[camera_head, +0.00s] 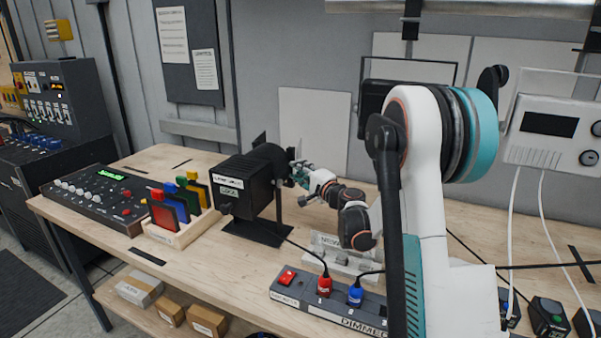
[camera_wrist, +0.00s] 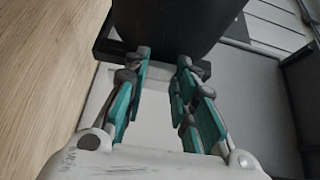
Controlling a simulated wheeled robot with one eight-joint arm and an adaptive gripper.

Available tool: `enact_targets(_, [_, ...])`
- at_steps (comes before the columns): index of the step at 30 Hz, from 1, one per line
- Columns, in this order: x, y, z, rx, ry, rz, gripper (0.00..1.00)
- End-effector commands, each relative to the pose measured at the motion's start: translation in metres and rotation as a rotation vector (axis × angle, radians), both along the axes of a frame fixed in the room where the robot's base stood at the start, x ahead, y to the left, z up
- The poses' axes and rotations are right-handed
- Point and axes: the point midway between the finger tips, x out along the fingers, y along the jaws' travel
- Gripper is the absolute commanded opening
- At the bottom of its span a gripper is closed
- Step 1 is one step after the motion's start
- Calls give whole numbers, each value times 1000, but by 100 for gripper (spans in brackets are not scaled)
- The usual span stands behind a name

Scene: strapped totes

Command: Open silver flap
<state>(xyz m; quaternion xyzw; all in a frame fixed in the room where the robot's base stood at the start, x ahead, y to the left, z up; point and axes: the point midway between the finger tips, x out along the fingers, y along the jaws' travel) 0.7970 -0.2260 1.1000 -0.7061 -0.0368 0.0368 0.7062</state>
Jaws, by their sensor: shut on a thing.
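A black box-shaped stage lamp (camera_head: 247,185) stands on the wooden bench, its round front facing right. Thin flaps stick out around its front: a dark one (camera_head: 259,140) at the top and a paler, silvery one (camera_head: 298,150) at the right. My gripper (camera_head: 297,172) reaches in from the right at the lamp's front. In the wrist view, my gripper (camera_wrist: 164,60) has its teal fingers some way apart, with their tips at a dark edge of the lamp (camera_wrist: 165,25). It is shut on a flap there, but the held part is mostly hidden.
Left of the lamp are a rack of coloured gel frames (camera_head: 178,215) and a control desk (camera_head: 97,195). A power strip (camera_head: 325,300) with red and blue plugs lies in front, beside a labelled holder (camera_head: 340,252). A cable crosses the bench. The wall (camera_head: 225,60) stands close behind.

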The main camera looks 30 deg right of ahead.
Motion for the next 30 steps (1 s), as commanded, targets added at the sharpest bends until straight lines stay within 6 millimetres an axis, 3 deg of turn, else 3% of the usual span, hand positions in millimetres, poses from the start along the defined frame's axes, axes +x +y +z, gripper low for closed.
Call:
enact_targets(2, [0, 0, 0, -1, 0, 0, 0])
enact_targets(3, [0, 0, 0, -1, 0, 0, 29])
enact_targets(5, [0, 0, -1, -1, 0, 0, 43])
enact_targets(6, [0, 0, 0, -1, 0, 0, 45])
enact_targets(19, [-8, -2, 0, 0, 0, -1, 45])
enact_targets(30, [-77, -9, 0, 0, 0, -2, 45])
